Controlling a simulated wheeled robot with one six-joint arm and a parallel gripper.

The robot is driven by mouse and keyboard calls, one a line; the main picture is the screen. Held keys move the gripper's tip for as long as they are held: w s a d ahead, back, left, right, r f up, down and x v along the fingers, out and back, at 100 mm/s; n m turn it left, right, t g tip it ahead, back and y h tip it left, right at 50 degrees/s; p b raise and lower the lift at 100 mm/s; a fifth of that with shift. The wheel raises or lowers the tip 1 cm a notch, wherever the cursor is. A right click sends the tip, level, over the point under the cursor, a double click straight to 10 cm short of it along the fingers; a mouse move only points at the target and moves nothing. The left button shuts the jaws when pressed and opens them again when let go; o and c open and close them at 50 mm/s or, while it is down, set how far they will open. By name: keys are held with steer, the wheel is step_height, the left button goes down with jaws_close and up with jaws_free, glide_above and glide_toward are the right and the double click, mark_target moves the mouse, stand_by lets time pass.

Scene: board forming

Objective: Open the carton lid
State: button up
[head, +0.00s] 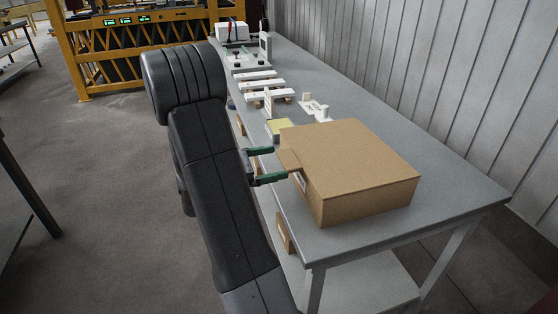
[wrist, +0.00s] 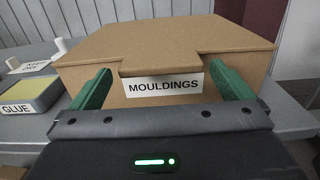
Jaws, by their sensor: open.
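The carton (head: 365,205) is a brown cardboard box near the front end of the grey table. Its lid (head: 350,155) lies flat and shut on top, with a tab (head: 290,158) at the edge facing my gripper. In the wrist view, the lid (wrist: 170,36) has its tab (wrist: 160,63) hanging over the front face, above a white label reading MOULDINGS (wrist: 165,86). My gripper (head: 283,163) is open at that side, its green fingers apart. The wrist view shows the fingers (wrist: 162,88) on either side of the tab and label; whether they touch the carton I cannot tell.
A yellow-topped glue pad (head: 278,126) and a white KEEP DRY sign (head: 315,108) stand just beyond the carton. White strips (head: 262,84) and equipment lie farther along the table (head: 440,190). A corrugated wall (head: 400,70) runs behind; the table right of the carton is clear.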

steer(key=shift+x, duration=1.25)
steer(key=shift+c, duration=0.2)
